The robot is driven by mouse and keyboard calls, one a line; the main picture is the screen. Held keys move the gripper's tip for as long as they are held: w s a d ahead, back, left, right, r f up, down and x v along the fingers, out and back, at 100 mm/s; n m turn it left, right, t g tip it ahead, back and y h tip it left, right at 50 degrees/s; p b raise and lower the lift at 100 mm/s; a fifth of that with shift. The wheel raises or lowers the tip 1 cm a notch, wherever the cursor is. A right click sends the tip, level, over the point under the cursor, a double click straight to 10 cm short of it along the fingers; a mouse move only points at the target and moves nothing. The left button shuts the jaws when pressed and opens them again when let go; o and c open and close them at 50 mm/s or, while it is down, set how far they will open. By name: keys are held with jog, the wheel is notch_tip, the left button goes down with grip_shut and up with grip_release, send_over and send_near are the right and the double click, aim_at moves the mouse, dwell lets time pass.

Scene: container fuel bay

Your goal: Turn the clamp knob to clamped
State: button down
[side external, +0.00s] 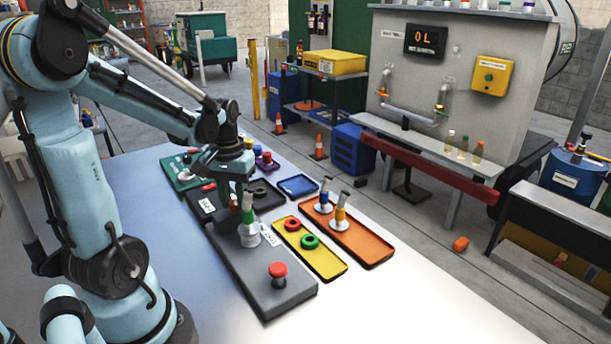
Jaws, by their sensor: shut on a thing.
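A long dark grey panel (236,277) lies on the table in front of my arm. A silver fitting with a green collar (248,221) stands upright on it, with a small white label beside it. A red mushroom button (278,270) sits near the panel's front end. My gripper (236,198) points down at the panel's far part, just behind and left of the green-collared fitting. It is shut on the clamp knob, which is mostly hidden by the fingers and the fitting. I cannot read the knob's position.
A yellow tray (325,270) with a red and a green ring lies right of the panel. Beyond it, an orange tray (375,251) holds upright blue and yellow fittings. A small blue tray (297,187) and a green panel (180,174) lie farther back. The table's front right is clear.

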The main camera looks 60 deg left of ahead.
aim_at(235, 202)
jog(key=shift+n, duration=0.4)
jog(key=c, duration=0.8)
grip_release()
jog(key=shift+r, duration=6)
jog(key=w+d+f+m+t, duration=0.1)
jog(key=d+f+m+t, duration=0.1)
jog(key=d, duration=0.4)
jog(key=w+d+f+m+t, duration=0.1)
jog(key=d+f+m+t, duration=0.1)
jog(key=d+m, duration=0.2)
jog(key=w+d+f+m+t, duration=0.2)
jog(key=d+m+t, duration=0.1)
jog(key=d, duration=0.5)
jog(key=shift+d, duration=0.3)
